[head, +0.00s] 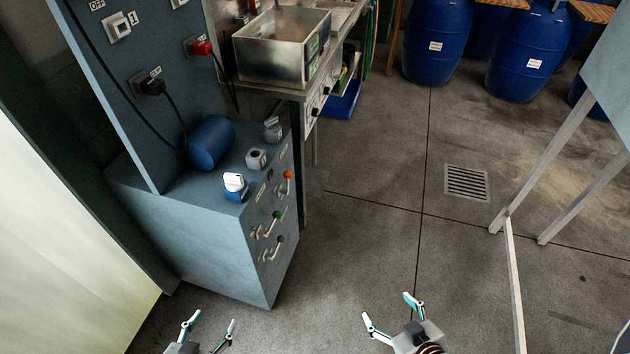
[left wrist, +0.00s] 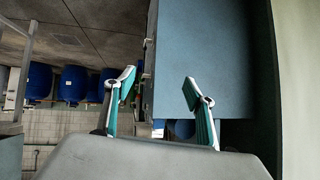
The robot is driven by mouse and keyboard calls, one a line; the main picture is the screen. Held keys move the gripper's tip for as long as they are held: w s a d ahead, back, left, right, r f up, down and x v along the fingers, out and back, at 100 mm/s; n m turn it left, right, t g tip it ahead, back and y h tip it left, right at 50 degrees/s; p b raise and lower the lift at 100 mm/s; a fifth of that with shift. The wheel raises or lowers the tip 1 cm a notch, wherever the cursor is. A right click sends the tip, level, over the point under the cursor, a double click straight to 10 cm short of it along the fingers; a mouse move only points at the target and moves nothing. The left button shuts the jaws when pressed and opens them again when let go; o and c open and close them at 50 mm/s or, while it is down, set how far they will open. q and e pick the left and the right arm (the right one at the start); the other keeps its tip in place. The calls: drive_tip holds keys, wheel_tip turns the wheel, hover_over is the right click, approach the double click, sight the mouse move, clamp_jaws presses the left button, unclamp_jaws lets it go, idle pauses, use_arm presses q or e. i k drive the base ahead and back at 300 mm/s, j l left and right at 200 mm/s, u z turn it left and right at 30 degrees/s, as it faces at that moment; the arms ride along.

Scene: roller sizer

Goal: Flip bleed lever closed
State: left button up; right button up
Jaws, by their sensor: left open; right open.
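Small levers sit on the right face of the blue-grey cabinet (head: 215,235). The top one has a red knob (head: 288,174), one below has a green knob (head: 277,214), and the lowest has a dark knob (head: 281,238). Their labels are too small to read, so I cannot tell which is the bleed lever. My left gripper (head: 214,318) is open and empty, below and in front of the cabinet; it also shows in the left wrist view (left wrist: 158,78). My right gripper (head: 386,307) is open and empty over the floor, right of the cabinet. Neither touches a lever.
The cabinet top carries a blue cylinder (head: 211,142) and a white-and-blue knob (head: 235,187). A metal basin (head: 281,45) stands behind. Blue barrels (head: 437,42) are at the back. A grey frame (head: 550,150) stands at right. The middle floor, with a drain grate (head: 466,183), is clear.

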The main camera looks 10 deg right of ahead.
sight(287, 175)
drive_tip(key=k+j+z, duration=0.1)
drive_tip(key=z, duration=0.3)
drive_tip(key=k+j+z, duration=0.15)
drive_tip(key=z, duration=0.25)
drive_tip(key=k+j+z, duration=0.15)
drive_tip(key=z, duration=0.25)
